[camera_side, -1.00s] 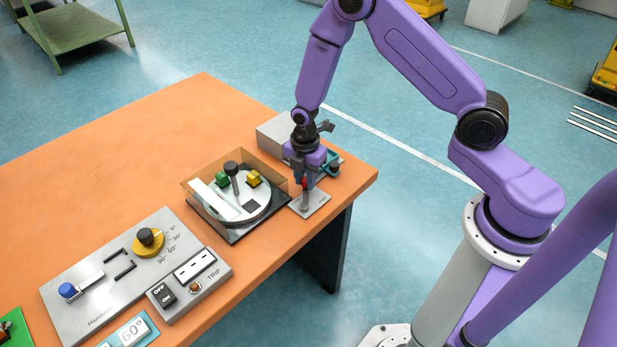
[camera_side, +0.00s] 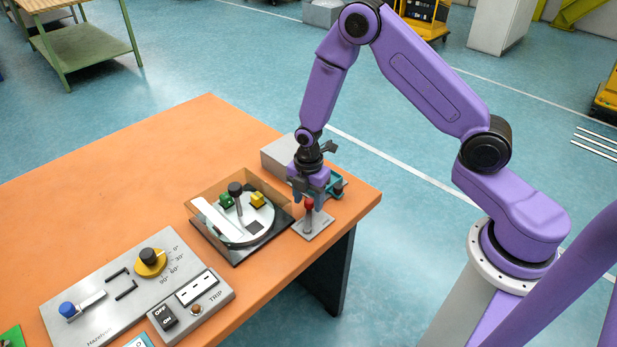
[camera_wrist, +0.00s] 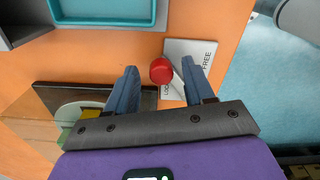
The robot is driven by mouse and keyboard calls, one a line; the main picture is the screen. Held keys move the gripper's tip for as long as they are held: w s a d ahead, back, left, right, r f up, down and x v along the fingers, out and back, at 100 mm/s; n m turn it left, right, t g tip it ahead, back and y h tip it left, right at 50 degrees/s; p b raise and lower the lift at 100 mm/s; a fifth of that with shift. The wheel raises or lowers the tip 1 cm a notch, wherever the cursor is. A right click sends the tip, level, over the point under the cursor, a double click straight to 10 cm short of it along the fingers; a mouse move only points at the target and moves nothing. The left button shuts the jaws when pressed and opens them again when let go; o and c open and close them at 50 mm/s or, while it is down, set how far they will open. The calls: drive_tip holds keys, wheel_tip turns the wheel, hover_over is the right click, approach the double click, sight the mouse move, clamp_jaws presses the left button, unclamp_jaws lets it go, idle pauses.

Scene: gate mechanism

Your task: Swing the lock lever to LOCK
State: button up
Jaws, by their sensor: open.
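The lock lever has a red knob (camera_side: 309,203) on a short stem. It stands on a light grey plate (camera_side: 315,226) near the table's right edge. In the wrist view the red knob (camera_wrist: 161,70) lies between my two fingertips, with a visible gap on each side. The plate (camera_wrist: 177,50) carries the word FREE on its right and a partly covered LOCK label near the knob, on its left. My gripper (camera_wrist: 160,72) is open and holds nothing. In the side view my gripper (camera_side: 308,199) is just behind and above the knob.
A clear-walled box with a round dial (camera_side: 242,220) and dark post stands close left of the lever. A grey block (camera_side: 283,155) and a teal tray (camera_wrist: 105,10) are behind it. A control panel (camera_side: 115,290) lies front left. The orange table's far left is bare.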

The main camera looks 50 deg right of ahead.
sight(309, 201)
wheel_tip(309, 201, up, 17)
idle(0.6)
drive_tip(key=s+r+m, duration=0.3)
drive_tip(key=s+m, duration=0.1)
drive_tip(key=s, duration=1)
drive_tip(key=s+r+m, duration=0.3)
drive_tip(key=s+m, duration=0.1)
drive_tip(key=s, duration=1)
drive_tip(key=shift+s+r, duration=0.35)
